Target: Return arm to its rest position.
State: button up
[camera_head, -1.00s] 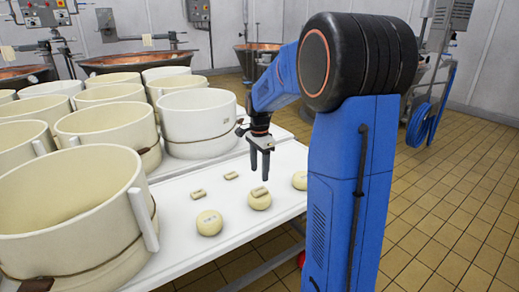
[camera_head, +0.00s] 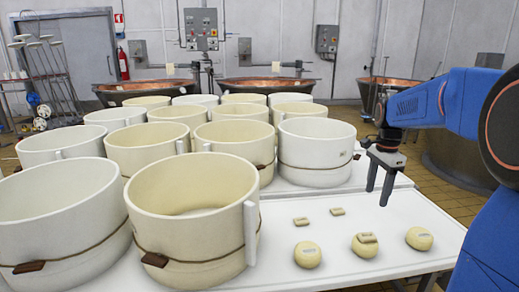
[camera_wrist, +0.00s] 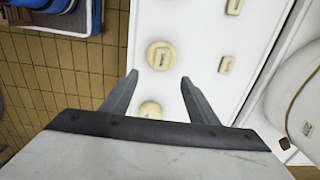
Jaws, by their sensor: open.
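My gripper (camera_head: 378,198) is open and empty above the white table (camera_head: 390,215); its fingers point down. Three round pale cheeses lie below it near the table's front edge: the left one (camera_head: 307,255), the middle one (camera_head: 366,249) with a small tan block (camera_head: 367,238) on top, and the right one (camera_head: 419,239). In the wrist view, the fingers of my gripper (camera_wrist: 158,92) show apart, with one cheese (camera_wrist: 151,110) between them and the block-topped cheese (camera_wrist: 161,49) beyond. My blue arm enters from the right in the head view.
Two loose tan blocks (camera_head: 301,221) (camera_head: 337,211) lie behind the cheeses. Several large cream tubs (camera_head: 190,215) crowd the table's left and back. Copper vats (camera_head: 265,87) stand against the back wall. Tiled floor (camera_head: 455,190) shows at the right.

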jog(key=s+a+n+t, duration=0.1)
jog(key=s+a+n, duration=0.4)
jog(key=s, duration=0.3)
jog(key=s+a+n+t, duration=0.1)
jog(key=s+a+n, duration=0.35)
jog(key=s, duration=0.35)
jog(key=s+a+f+n+t, duration=0.1)
jog(key=s+a+f+n, duration=0.1)
jog(key=s, duration=0.4)
jog(key=s+a+f+n+t, duration=0.1)
jog(key=s+a+f+n, duration=0.2)
jog(key=s+n, duration=0.3)
jog(key=shift+s+a+f+t, duration=0.15)
jog(key=shift+s+f+t, duration=0.15)
jog(key=shift+s+f, duration=0.25)
